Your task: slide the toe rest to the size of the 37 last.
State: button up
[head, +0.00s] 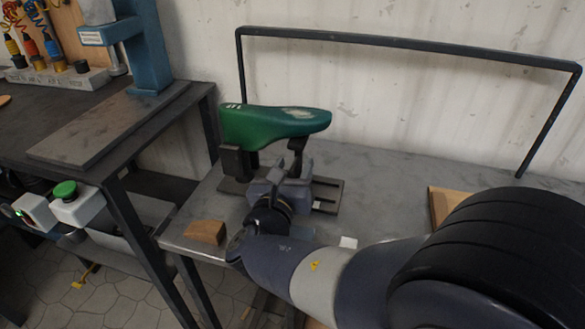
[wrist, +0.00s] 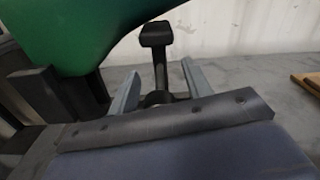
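A green last (head: 275,123) lies on a dark stand with a slotted base plate (head: 327,192). Its white mark is too small to read. A dark block (head: 236,162) stands under its left end. A dark post with a padded top, apparently the toe rest (head: 297,146), stands under its right part. In the wrist view this post (wrist: 156,36) rises between the two grey fingers of my gripper (wrist: 158,88), with a visible gap on each side. The last (wrist: 80,30) fills the upper left there. My gripper (head: 290,172) is open, low at the post; the post's foot is hidden.
A brown board (head: 440,203) lies at the right. A blue press (head: 148,50) stands on the left table.

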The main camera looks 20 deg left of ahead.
grip_shut()
dwell(0.3)
jog(key=shift+a+p, duration=0.3)
jog(key=shift+a, duration=0.15)
grip_release()
jog(key=shift+s, duration=0.15)
jog(key=s, duration=0.3)
jog(key=s+d+p, duration=0.1)
jog(key=s, duration=0.6)
jog(key=shift+s+d+p, duration=0.15)
jog(key=shift+s+p, duration=0.15)
jog(key=shift+w, duration=0.15)
